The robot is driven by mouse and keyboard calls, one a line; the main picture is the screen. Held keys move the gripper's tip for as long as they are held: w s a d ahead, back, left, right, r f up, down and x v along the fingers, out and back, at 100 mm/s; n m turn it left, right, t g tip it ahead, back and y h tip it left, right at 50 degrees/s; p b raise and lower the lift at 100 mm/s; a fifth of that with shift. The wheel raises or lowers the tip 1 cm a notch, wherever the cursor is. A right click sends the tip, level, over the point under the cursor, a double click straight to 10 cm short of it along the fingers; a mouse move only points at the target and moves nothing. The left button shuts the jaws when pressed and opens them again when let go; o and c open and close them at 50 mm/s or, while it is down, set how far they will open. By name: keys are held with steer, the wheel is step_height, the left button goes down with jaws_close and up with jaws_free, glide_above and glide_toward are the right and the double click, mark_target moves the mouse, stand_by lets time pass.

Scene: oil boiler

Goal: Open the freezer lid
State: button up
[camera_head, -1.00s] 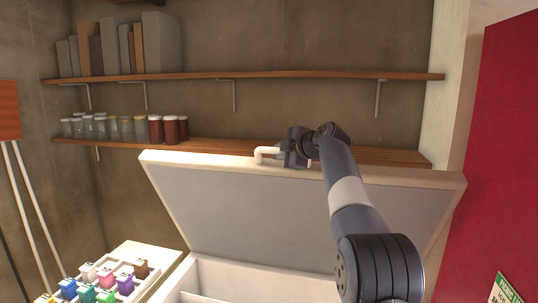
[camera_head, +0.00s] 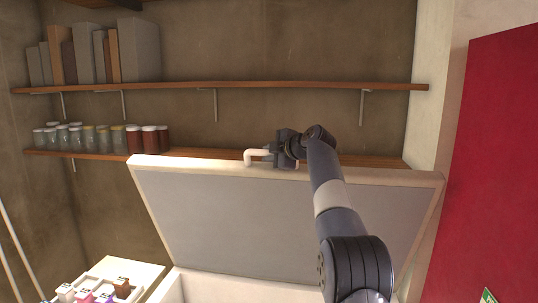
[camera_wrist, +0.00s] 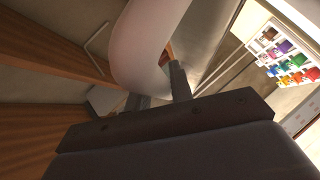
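The freezer lid (camera_head: 270,212) is raised to a steep tilt in the head view, with its grey inner face toward me. Its white handle (camera_head: 255,156) sticks up at the lid's top edge and shows large and close in the wrist view (camera_wrist: 145,45). My gripper (camera_head: 278,150) is at the handle, and its fingers (camera_wrist: 160,92) appear closed on it, though the handle partly hides them. The white freezer body (camera_head: 215,287) shows below the lid, its opening uncovered; most of it is below the frame.
Two wooden shelves (camera_head: 200,87) run along the wall behind the lid, with books (camera_head: 130,52) and jars (camera_head: 150,140). A rack of coloured bottles (camera_wrist: 285,55) stands left of the freezer. A red panel (camera_head: 490,160) is at the right.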

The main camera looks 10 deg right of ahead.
steer(key=o, duration=0.4)
steer(key=shift+s, duration=0.1)
steer(key=b+v, duration=0.5)
steer(key=v, duration=0.5)
steer(key=shift+s+d+r, duration=0.2)
steer(key=shift+s+r, duration=0.05)
steer(key=shift+s, duration=0.05)
